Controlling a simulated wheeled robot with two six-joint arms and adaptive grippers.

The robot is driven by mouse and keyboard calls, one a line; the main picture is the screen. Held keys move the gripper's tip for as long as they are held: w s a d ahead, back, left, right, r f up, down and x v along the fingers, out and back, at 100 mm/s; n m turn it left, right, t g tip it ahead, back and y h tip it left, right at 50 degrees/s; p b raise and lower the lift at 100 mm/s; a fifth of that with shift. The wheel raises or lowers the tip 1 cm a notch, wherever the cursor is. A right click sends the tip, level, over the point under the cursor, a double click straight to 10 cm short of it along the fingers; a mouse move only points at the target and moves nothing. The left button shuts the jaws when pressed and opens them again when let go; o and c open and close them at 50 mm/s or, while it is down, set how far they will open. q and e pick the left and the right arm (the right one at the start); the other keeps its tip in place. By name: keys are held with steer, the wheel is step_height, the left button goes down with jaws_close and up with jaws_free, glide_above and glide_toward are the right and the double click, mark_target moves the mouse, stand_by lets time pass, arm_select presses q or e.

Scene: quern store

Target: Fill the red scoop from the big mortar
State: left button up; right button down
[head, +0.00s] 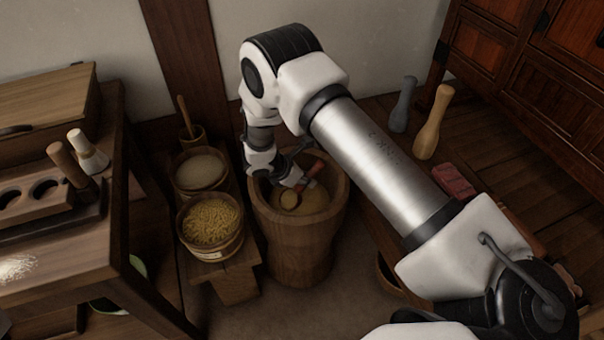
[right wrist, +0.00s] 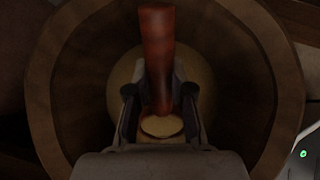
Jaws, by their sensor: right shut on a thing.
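The big wooden mortar (head: 291,239) stands on the floor in the middle of the head view, with a pale yellowish fill (head: 314,200) inside. My right gripper (head: 300,182) reaches down into its mouth and is shut on the red handle of the scoop (head: 314,169). The scoop's small round bowl shows inside the mortar with yellowish matter in it; I cannot tell whether it touches the fill. In the right wrist view the red handle (right wrist: 157,50) stands between the fingers, and the mortar rim (right wrist: 40,100) circles them. My left gripper is not in view.
Left of the mortar, a low bench (head: 237,278) bears a tub of yellow grain (head: 211,221) and a tub of pale meal (head: 200,170). A wooden table (head: 60,247) stands further left. Two pestles (head: 432,124) (head: 403,104) stand behind my arm at the right.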

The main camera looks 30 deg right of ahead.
mark_target(313, 169)
steer(key=shift+d+r+y+p, duration=0.7)
steer(key=shift+y+p, duration=0.6)
steer(key=shift+p, duration=0.55)
steer(key=y+p, duration=0.1)
steer(key=p, duration=0.1)
steer(key=r+y+p, duration=0.1)
steer(key=p, duration=0.1)
steer(key=shift+d, duration=0.35)
steer(key=shift+d+r+y+p, duration=0.1)
steer(key=shift+r+y+p, duration=0.15)
steer(key=shift+y+p, duration=0.4)
steer(key=shift+f+y+b, duration=0.25)
steer(key=shift+y+b, duration=0.2)
steer(key=shift+b, duration=0.4)
steer(key=shift+r+p, duration=0.4)
steer(key=shift+r, duration=0.2)
steer(key=shift+y, duration=0.6)
steer(key=shift+r+p, duration=0.65)
steer(key=shift+r, duration=1.95)
